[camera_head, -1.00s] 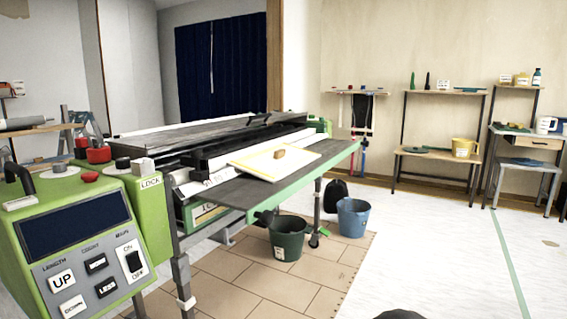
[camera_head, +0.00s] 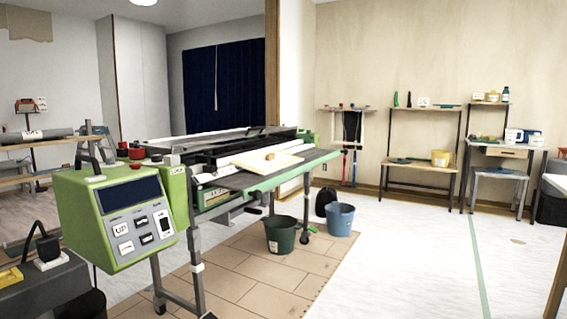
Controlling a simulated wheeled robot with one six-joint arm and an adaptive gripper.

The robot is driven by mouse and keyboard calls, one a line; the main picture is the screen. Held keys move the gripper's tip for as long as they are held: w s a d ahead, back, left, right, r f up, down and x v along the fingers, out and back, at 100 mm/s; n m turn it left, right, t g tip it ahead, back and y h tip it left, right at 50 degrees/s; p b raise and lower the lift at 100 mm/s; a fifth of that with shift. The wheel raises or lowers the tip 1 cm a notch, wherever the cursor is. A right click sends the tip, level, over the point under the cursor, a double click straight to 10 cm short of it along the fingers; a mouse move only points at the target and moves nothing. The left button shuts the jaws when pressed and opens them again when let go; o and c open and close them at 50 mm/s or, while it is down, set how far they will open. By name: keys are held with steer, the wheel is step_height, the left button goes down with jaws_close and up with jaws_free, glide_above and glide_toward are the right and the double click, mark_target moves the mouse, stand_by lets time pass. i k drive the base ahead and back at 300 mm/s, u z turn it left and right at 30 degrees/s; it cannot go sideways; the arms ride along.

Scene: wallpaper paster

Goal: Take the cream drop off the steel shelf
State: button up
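A flat cream sheet (camera_head: 285,164), which looks like the cream drop, lies on the grey steel shelf (camera_head: 236,181) at the front of the green pasting machine. A small tan object (camera_head: 269,156) sits on top of the sheet. The shelf has a green front edge, and its right end is free. My gripper is not in view, and nothing of it shows near the sheet.
The machine's green control box (camera_head: 118,215) stands near at left. A dark green bucket (camera_head: 281,235) and a blue bucket (camera_head: 340,219) stand on the floor by the shelf. A wooden shelf unit (camera_head: 415,165) stands at the back wall. Floor at right is clear.

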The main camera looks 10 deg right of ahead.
mark_target(263, 164)
steer(key=z, duration=0.65)
steer(key=i, duration=0.85)
steer(key=z, duration=0.45)
steer(key=i, duration=0.75)
steer(key=u, duration=0.35)
